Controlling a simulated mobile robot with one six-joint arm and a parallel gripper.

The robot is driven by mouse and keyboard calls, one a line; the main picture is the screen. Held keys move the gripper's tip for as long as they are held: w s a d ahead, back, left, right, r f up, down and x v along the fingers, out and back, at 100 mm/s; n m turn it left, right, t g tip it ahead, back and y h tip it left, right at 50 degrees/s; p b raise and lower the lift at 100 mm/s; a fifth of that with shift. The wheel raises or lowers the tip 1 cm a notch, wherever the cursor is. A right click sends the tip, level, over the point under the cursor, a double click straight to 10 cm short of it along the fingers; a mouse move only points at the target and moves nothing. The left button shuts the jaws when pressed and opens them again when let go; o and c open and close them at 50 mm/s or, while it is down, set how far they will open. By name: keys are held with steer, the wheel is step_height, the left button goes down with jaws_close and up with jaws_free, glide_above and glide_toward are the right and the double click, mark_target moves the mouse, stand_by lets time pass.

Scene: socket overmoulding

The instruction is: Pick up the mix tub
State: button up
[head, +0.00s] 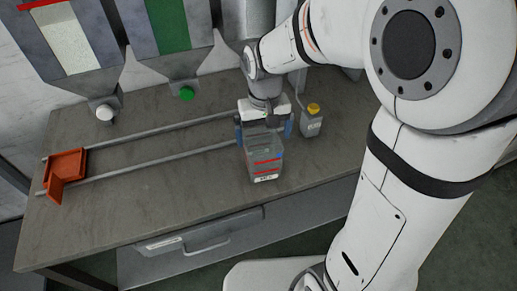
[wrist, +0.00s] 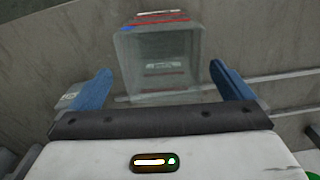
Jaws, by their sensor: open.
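The mix tub (head: 264,160) is a grey, see-through box with red lines and a white label on its front. It stands upright on the bench, right of the rails' ends. My gripper (head: 264,122) is above and behind it in the head view, with a blue finger at each side. In the wrist view the tub (wrist: 160,62) shows between and beyond the two blue fingertips of my gripper (wrist: 162,82). The fingers are wide apart and gaps show on both sides of the tub. The tub looks empty.
A small grey bottle with a yellow cap (head: 312,122) stands close to the right. Two rails (head: 160,166) run left to an orange tray (head: 66,172). Hoppers with a white outlet (head: 104,112) and a green outlet (head: 187,94) hang behind. The bench front (head: 120,225) is clear.

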step_height(320, 180, down, 8)
steer(key=shift+s+a+r, duration=0.1)
steer(key=shift+a+r, duration=0.05)
stand_by(0.3)
steer(key=c, duration=0.9)
